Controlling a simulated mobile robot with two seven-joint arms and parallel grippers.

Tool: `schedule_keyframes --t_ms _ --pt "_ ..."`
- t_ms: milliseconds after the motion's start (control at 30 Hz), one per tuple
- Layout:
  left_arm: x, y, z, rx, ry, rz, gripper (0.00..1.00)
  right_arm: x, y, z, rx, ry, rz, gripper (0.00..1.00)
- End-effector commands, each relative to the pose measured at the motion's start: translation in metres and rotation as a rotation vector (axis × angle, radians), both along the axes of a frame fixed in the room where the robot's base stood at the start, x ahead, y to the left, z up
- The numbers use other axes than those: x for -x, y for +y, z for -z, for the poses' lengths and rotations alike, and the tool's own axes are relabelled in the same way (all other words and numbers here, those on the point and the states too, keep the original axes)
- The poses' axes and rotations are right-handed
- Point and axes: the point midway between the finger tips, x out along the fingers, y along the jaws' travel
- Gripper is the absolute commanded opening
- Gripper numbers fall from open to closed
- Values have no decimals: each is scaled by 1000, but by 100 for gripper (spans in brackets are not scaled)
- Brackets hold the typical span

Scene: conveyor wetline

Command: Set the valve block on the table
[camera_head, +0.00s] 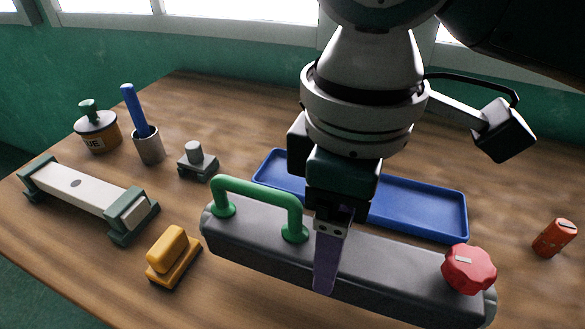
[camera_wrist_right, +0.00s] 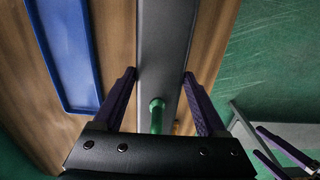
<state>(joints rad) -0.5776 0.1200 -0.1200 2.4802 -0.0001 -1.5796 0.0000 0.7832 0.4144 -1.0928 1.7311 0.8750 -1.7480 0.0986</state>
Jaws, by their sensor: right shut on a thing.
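The valve block (camera_head: 385,262) is a long grey bar with a green handle (camera_head: 262,196) and a red knob (camera_head: 468,269). It lies across the front of the head view, roughly level. My right gripper (camera_head: 330,255) comes down over its middle, beside the handle, with one finger against the near side. In the wrist view the fingers of my right gripper (camera_wrist_right: 160,100) straddle the grey block (camera_wrist_right: 165,50). I cannot tell whether its underside touches the wooden table (camera_head: 255,125). My left gripper (camera_wrist_right: 280,150) shows at the wrist view's lower right, fingers apart and empty.
A blue tray (camera_head: 425,208) lies just behind the block. At left are a glue pot (camera_head: 98,132), a cup with a blue stick (camera_head: 148,146), a grey knobbed piece (camera_head: 197,162), a white-and-green bar (camera_head: 85,192) and a yellow block (camera_head: 170,258). An orange cylinder (camera_head: 554,238) is at right.

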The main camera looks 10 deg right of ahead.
Motion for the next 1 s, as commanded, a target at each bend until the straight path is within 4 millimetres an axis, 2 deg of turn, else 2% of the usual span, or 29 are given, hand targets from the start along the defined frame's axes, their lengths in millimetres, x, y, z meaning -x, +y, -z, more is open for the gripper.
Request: schedule_keyframes --t_ms 33,233,467,900,933,1000 --pt "0 0 3 0 0 0 100 0 0 9 0 1 -1 0" --pt "0 0 6 0 0 0 100 0 1 26 -2 -1 -1 0" --pt "0 0 14 0 1 0 100 0 0 59 -1 -1 -2 0" --pt "1 0 14 0 2 0 100 0 0 65 -2 -1 -1 0" --pt "1 0 14 0 3 0 100 0 0 66 -1 1 -1 77" --pt "1 0 14 0 3 0 100 0 0 66 0 0 -1 85"
